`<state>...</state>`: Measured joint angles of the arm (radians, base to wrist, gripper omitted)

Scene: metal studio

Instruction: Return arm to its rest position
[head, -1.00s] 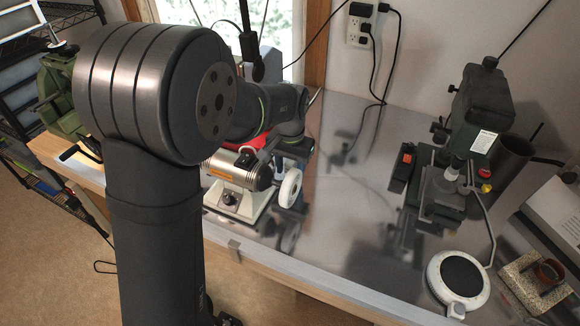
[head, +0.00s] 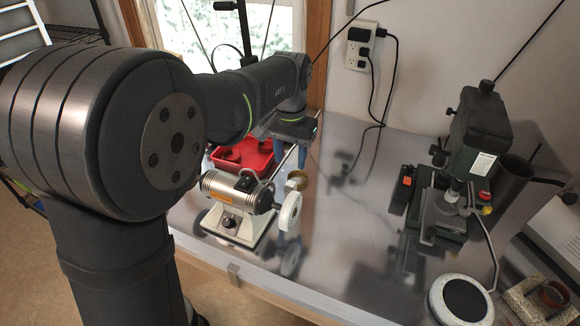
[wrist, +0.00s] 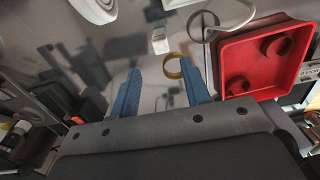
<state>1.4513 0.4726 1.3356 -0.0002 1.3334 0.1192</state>
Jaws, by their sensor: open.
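My arm reaches across the bench in the head view, its wrist end (head: 292,128) raised beside the red tray (head: 262,148). A brass-coloured ring (wrist: 174,67) shows beyond the fingertips, near the right finger.
A drill press (head: 475,140) and a round white-rimmed plate (head: 434,300) are at the right. The bench's middle is clear.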

